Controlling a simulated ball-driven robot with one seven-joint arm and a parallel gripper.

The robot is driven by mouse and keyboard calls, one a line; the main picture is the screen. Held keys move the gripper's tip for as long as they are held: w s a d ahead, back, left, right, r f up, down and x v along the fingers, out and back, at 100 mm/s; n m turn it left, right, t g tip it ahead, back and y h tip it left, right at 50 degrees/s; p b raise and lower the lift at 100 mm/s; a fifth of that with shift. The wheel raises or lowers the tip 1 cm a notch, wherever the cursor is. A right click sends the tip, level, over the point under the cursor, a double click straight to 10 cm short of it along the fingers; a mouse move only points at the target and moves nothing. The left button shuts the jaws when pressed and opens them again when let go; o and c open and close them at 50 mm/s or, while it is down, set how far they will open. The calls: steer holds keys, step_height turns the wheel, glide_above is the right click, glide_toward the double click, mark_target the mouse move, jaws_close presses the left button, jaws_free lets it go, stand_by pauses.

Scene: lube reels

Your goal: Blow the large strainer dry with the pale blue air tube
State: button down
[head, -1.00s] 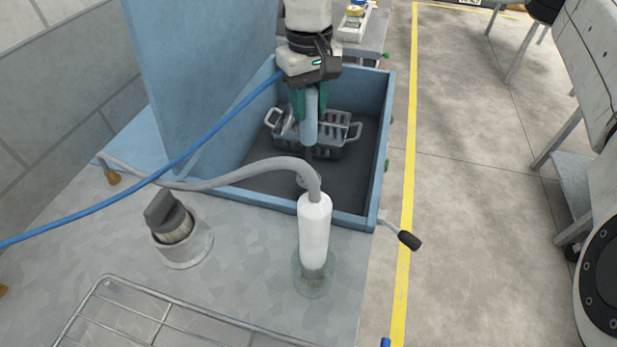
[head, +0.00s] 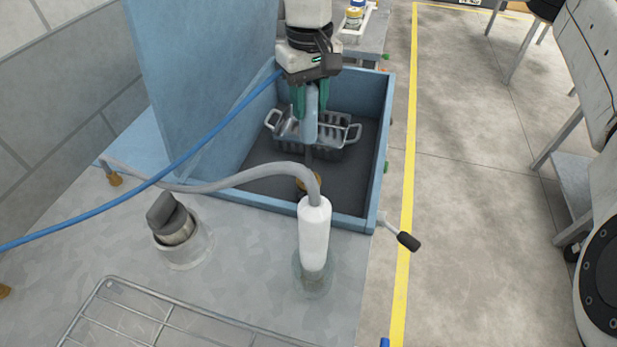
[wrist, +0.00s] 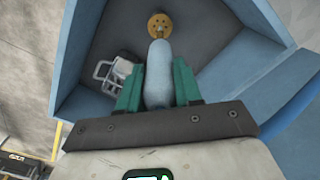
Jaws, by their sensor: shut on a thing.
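My gripper (head: 311,100) is shut on the pale blue air tube (head: 308,120) and holds it upright, tip down, inside the blue basin. In the wrist view the tube (wrist: 158,75) sits between the green fingers, its thin tip over a round brass piece with small holes (wrist: 160,23). That piece looks like the large strainer. In the head view the brass piece (head: 309,182) lies low in the basin, partly hidden by the grey hose. I cannot tell whether the tip touches it.
A wire basket (head: 345,140) stands in the blue basin (head: 383,130) behind the tube. A grey hose (head: 245,172) with a white handle (head: 314,235), a dark-capped part in a round holder (head: 172,220) and a wire rack (head: 130,312) are in front. A blue hose (head: 130,195) crosses the left.

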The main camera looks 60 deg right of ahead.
mark_target(309, 84)
steer(key=shift+r+p, duration=1.6)
steer(key=shift+r, duration=1.4)
